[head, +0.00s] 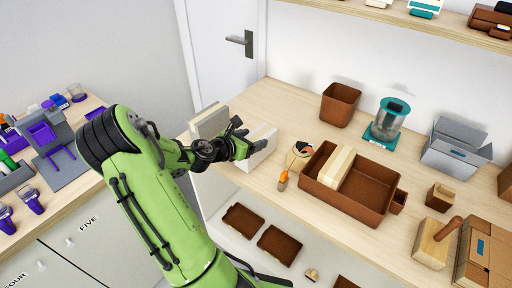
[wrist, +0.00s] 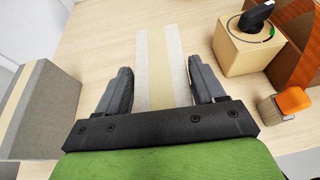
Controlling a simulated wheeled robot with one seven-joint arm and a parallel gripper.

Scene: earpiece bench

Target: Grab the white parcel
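The white parcel (head: 262,147) lies on the bench in the head view, partly hidden behind my gripper (head: 241,136). In the wrist view the parcel (wrist: 164,62) is white with a tan band along its top. My gripper (wrist: 162,88) is open, with one finger toward each long side of the parcel. I see a small gap at the left finger; the right finger overlaps the parcel's edge in the picture. I cannot tell how far down the fingers reach.
A greyer box (head: 209,121) with a tan band stands left of the parcel and also shows in the wrist view (wrist: 42,108). A small cardboard cube (wrist: 243,50) and an orange-topped item (head: 283,180) are on the right. A brown tray (head: 375,199) lies farther right.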

